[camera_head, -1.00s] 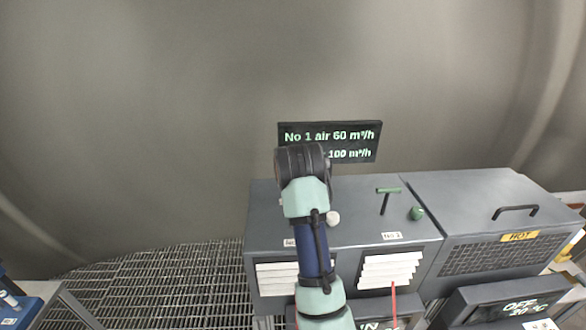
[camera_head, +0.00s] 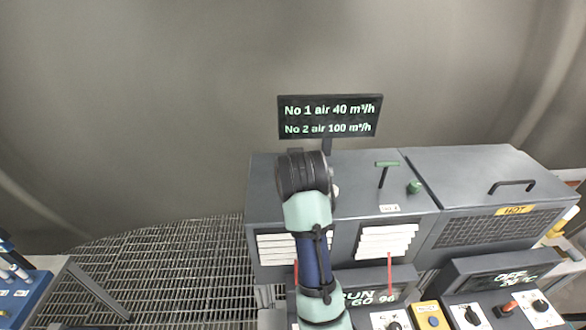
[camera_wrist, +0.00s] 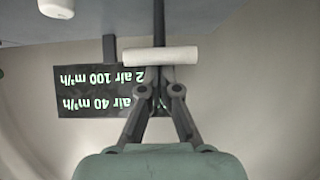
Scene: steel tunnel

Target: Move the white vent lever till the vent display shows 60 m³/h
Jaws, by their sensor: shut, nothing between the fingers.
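The vent display (camera_head: 330,117) stands behind the grey cabinet and reads No 1 air 40 m³/h and No 2 air 100 m³/h. It also shows upside down in the wrist view (camera_wrist: 85,100), its left part hidden by my gripper. The white vent lever (camera_wrist: 160,56) shows in the wrist view as a white crossbar on a dark stem. My gripper (camera_wrist: 163,76) is shut and empty, its fingertips right at the crossbar; I cannot tell whether they touch. In the head view my arm hides the lever and the fingers.
A white knob (camera_wrist: 57,8) sits beside the lever. On the cabinet top (camera_head: 355,170), a green lever (camera_head: 387,164) and a green knob (camera_head: 414,187) stand to the right of my arm. A hot box (camera_head: 490,172) with a handle adjoins on the right. Floor grating lies to the left.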

